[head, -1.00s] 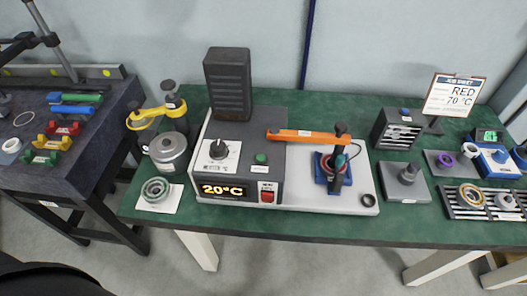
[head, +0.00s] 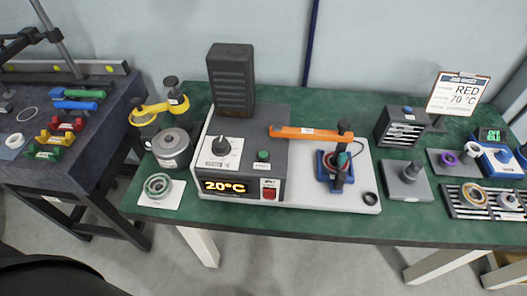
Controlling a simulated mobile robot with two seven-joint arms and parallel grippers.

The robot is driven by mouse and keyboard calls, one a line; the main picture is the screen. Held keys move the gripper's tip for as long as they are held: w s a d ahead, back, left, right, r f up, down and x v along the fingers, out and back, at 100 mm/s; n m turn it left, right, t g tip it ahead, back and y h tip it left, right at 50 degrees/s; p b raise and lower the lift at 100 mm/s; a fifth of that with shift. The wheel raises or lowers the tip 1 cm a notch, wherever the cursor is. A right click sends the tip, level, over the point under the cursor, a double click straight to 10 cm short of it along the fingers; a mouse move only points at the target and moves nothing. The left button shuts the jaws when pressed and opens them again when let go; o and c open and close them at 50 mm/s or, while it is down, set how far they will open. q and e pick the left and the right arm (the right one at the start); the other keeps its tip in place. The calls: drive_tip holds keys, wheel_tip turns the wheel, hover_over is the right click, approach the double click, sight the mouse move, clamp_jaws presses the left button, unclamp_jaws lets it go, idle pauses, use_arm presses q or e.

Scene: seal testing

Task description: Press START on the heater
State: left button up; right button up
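The heater (head: 272,119) is a grey and white unit in the middle of the green table. Its display (head: 225,187) reads 20°C in orange. A dial knob (head: 221,146) sits on a white plate on its top. A green button (head: 263,155) is to the right of the dial, with a small label below it too small to read. A red switch (head: 269,192) is on the front beside the display. A job sheet (head: 457,94) at the back right reads RED 70 °C. Neither gripper shows in the head view.
An orange bar (head: 304,132) and a blue fixture (head: 326,176) stand on the heater's right part. A dark side table (head: 95,165) with coloured clamps stands at the left.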

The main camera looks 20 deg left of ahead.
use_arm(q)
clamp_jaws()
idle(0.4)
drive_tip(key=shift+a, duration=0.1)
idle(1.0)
